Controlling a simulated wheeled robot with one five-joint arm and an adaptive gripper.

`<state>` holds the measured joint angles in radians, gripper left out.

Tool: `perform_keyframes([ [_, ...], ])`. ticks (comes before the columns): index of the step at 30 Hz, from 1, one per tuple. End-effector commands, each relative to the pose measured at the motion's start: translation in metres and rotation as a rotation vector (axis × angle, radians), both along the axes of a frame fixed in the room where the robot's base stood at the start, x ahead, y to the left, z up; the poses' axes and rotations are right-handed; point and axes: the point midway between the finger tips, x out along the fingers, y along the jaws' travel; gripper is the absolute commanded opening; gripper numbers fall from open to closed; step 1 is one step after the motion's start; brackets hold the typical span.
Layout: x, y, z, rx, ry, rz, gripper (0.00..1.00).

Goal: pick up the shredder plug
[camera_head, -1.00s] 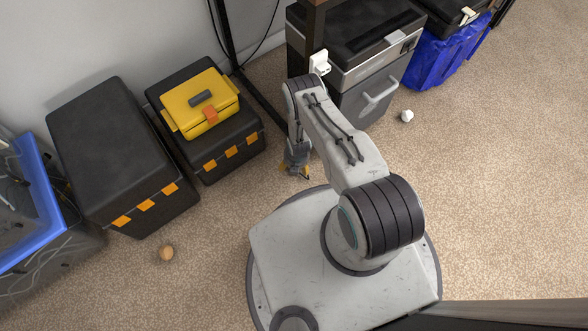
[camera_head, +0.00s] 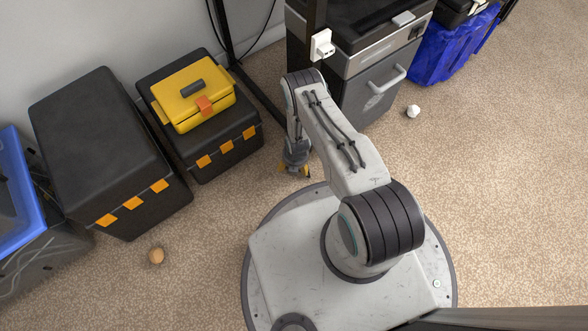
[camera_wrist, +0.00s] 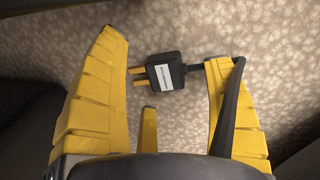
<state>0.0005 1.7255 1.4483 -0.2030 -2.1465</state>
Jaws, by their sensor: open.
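The shredder plug (camera_wrist: 165,77) shows in the wrist view as a dark block with a white label and yellow prongs pointing left. It lies on the carpet, and its dark cord runs right toward the right finger. My gripper (camera_wrist: 166,50) is open, with yellow fingers to the left and right of the plug in the picture. Whether the right finger touches the cord I cannot tell. In the head view my gripper (camera_head: 294,170) points down low over the carpet, and I cannot make out the plug there. The grey and black shredder (camera_head: 372,95) stands beyond my arm.
Black cases (camera_head: 105,150) stand on the left, one bearing a yellow toolbox (camera_head: 185,112). A dark post with a white socket (camera_head: 322,46) stands before the shredder. A small brown ball (camera_head: 156,256) and a white lump (camera_head: 412,111) lie on the floor. Carpet at right is clear.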

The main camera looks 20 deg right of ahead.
Motion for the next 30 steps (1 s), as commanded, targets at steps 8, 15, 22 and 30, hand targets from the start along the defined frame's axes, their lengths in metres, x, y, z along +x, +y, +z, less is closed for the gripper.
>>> perform_keyframes([
  [8, 0.0018, 0.0000, -0.0095, 0.000, 0.000, 0.000, 0.76],
  [15, 0.0018, 0.0000, -0.0090, 0.000, 0.000, 0.000, 0.76],
  [22, 0.0018, 0.0000, -0.0091, 0.000, 0.000, 0.000, 0.65],
  [30, 0.0017, 0.0000, -0.0092, 0.000, 0.000, 0.000, 0.41],
])
